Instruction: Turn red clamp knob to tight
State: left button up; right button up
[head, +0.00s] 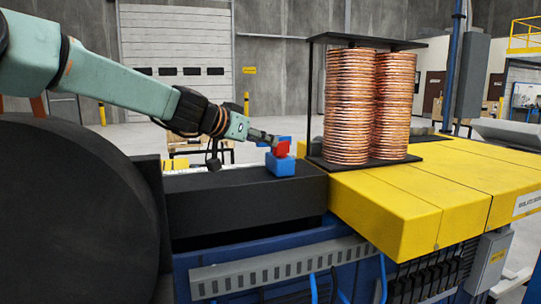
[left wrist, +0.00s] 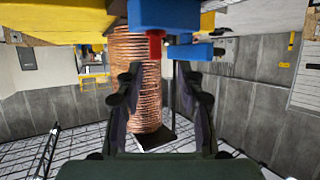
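The blue clamp (head: 280,165) stands on a black block at the end of the bench, with its red knob (head: 282,149) on the upper part. In the left wrist view, which is upside down, the blue clamp (left wrist: 165,13) is at the top and the red knob (left wrist: 155,44) points down. My left gripper (head: 268,138) comes in from the left and is right beside the knob. In the left wrist view its two fingers (left wrist: 160,75) are spread, with the knob lined up just above the gap between the tips. Contact cannot be told. My right gripper is not in view.
Two copper tube coils (head: 370,105) stand in a black rack right of the clamp. A yellow bench top (head: 430,190) extends to the right. A large black drum shape (head: 75,215) fills the left front. Blue cables (head: 313,290) hang at the front.

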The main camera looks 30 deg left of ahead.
aim_at(281, 142)
pick_arm(q)
jog(key=x, duration=0.3)
jog(key=b+x, duration=0.1)
jog(key=x, duration=0.2)
jog(key=shift+w+d+f, duration=0.1)
jog(key=shift+w+d, duration=0.25)
jog(key=shift+w+f, duration=0.1)
jog(key=shift+w, duration=0.3)
jog(key=shift+d, duration=0.15)
jog(key=shift+w, duration=0.15)
jog(key=shift+f, duration=0.15)
jog(key=shift+c, duration=1.1)
grip_shut()
